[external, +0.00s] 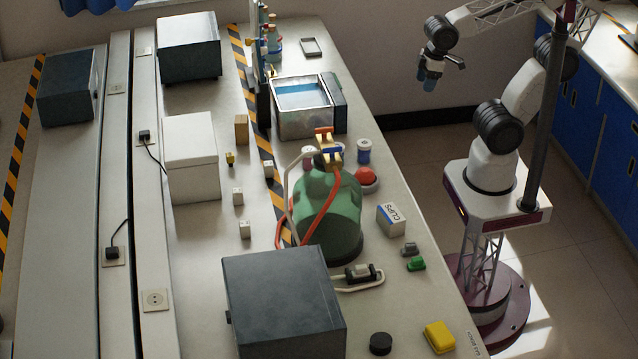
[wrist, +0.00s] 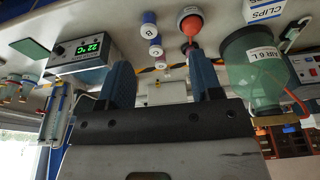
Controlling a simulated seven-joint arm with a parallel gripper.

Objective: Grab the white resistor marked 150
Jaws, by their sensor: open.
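I cannot make out a marking 150 on anything. My gripper (external: 429,82) is raised off the bench's right side, far from these blocks. In the wrist view my gripper (wrist: 164,82) shows two blue fingers spread apart with nothing between them.
A green bottle (external: 338,215) with red tubing stands mid-bench, near a water bath (external: 302,122). A CLIPS box (external: 391,219), grey box (external: 284,305), yellow block (external: 439,337) and white box (external: 191,157) occupy the bench. Clear surface lies around the small white blocks.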

